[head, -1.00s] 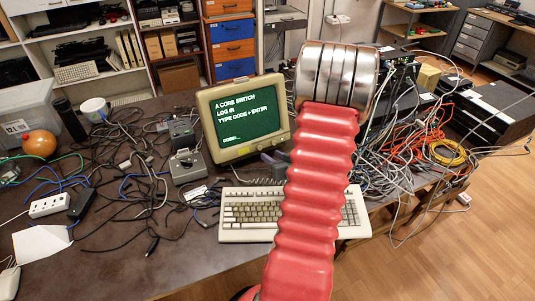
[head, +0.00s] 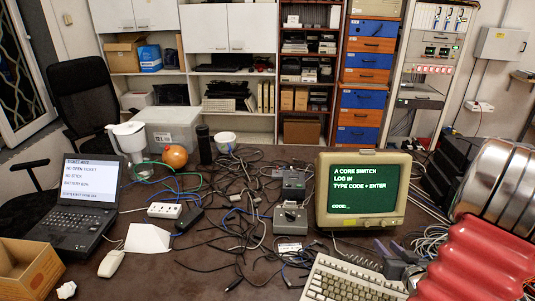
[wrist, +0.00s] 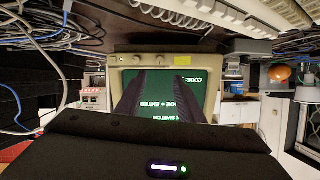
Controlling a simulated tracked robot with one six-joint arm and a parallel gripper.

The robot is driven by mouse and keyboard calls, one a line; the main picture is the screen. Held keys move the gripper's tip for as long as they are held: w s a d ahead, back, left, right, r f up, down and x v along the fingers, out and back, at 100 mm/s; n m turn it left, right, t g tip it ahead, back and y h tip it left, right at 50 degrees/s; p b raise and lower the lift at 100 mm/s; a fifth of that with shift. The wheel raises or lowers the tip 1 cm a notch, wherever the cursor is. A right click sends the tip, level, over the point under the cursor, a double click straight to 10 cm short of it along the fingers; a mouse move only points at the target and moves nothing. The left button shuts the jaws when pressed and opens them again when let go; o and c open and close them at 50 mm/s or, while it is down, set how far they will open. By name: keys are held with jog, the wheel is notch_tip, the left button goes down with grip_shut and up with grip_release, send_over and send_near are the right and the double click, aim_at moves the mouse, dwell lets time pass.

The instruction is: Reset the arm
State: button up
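The brightness knob seems to be one of two small round knobs (wrist: 143,58) on the beige bezel of the monitor (head: 362,190). In the wrist view the monitor is upside down and its knob bezel runs across the top. I cannot tell which of the two knobs is for brightness, nor its setting. The green screen reads "A CORE SWITCH, LOG IN". My gripper (wrist: 165,78) shows in the wrist view as two dark fingers spread apart in front of the screen, with nothing between them. It is apart from the knobs.
A beige keyboard (head: 350,284) lies in front of the monitor. A grey box (head: 290,217) stands left of it, among many loose cables. A laptop (head: 80,205), an orange ball (head: 175,156) and a white power strip (head: 164,210) are further left. Cables hang at the right.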

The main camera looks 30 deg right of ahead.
jog(key=shift+w, duration=0.1)
jog(key=w+a+r+n+g, duration=0.35)
jog(key=w+a+r, duration=0.65)
jog(key=a+r, duration=0.45)
jog(key=s+a+r+n+g+y, duration=0.1)
jog(key=s+a, duration=0.3)
jog(key=a, duration=0.5)
jog(key=s+a+r+n+g+y, duration=0.1)
jog(key=s+a+r+y, duration=0.1)
jog(key=a, duration=0.8)
jog(key=s+a+r+n+g+y, duration=0.1)
jog(key=s+a+r+y, duration=0.1)
jog(key=s+a, duration=0.4)
jog(key=a+y, duration=0.1)
jog(key=a, duration=0.3)
jog(key=shift+a+r, duration=0.2)
jog(key=shift+a, duration=0.05)
jog(key=shift+s, duration=0.1)
